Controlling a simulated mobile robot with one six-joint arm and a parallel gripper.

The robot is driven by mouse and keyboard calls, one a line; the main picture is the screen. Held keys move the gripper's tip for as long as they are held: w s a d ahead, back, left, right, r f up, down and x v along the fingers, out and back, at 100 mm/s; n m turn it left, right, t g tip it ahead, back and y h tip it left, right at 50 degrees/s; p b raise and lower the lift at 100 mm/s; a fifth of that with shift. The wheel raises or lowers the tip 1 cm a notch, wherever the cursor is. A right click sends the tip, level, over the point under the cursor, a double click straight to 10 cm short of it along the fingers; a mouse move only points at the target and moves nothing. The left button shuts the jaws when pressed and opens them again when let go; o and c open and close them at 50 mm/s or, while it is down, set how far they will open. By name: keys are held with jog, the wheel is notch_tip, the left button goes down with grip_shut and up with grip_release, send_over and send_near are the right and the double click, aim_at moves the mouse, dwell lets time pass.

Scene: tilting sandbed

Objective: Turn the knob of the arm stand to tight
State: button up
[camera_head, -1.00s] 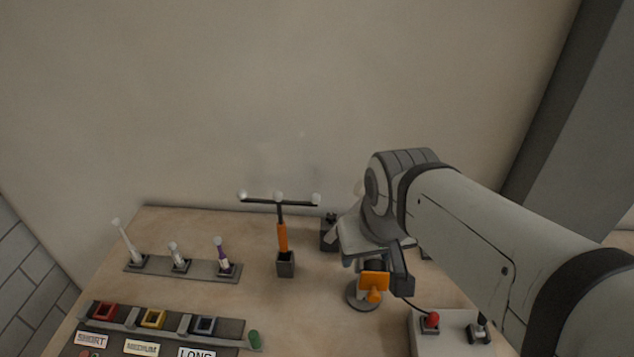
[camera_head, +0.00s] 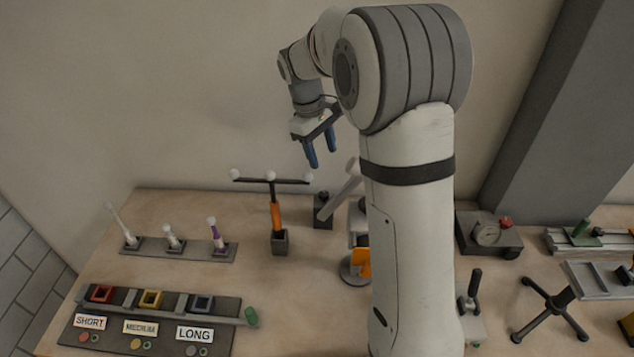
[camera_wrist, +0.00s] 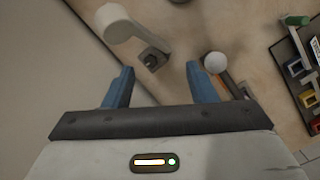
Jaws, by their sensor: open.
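The arm stand has a round grey base (camera_head: 351,270) and stands on the table at the centre right in the head view. Its orange knob (camera_head: 362,262) is partly hidden behind my arm, so I cannot tell its turn position. A light grey slanted bar (camera_head: 341,194) rises beside it and seems to belong to it. My gripper (camera_head: 321,155) is open and empty, high above the back of the table, up and left of the stand. In the wrist view my blue fingers (camera_wrist: 158,80) are spread with nothing between them. The knob does not show there.
A three-ball marker post (camera_head: 276,215) stands below and left of my gripper. A rack of three tools (camera_head: 180,250) and a labelled sorting panel (camera_head: 150,325) lie left. A gauge box (camera_head: 488,234) and black tripod (camera_head: 550,310) lie right. The wall is close behind.

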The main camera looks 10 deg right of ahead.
aim_at(323, 193)
jog(key=w+a+f+n+g+h+b, duration=0.1)
jog(key=w+f+n+g, duration=0.15)
jog(key=w+f, duration=0.7)
jog(key=shift+t, duration=0.45)
jog(key=shift+s+a+p+x, duration=0.1)
jog(key=shift+s+p+x, duration=0.15)
jog(key=shift+x, duration=1.4)
jog(key=shift+s+a+p+x, duration=0.1)
jog(key=shift+s+p+x, duration=0.1)
jog(key=shift+x, duration=1.45)
jog(key=shift+s+a+p+x, duration=0.1)
jog(key=shift+s+p+x, duration=0.15)
jog(key=shift+x, duration=1.4)
jog(key=shift+r, duration=0.1)
jog(key=c, duration=1)
jog(key=shift+o, duration=0.2)
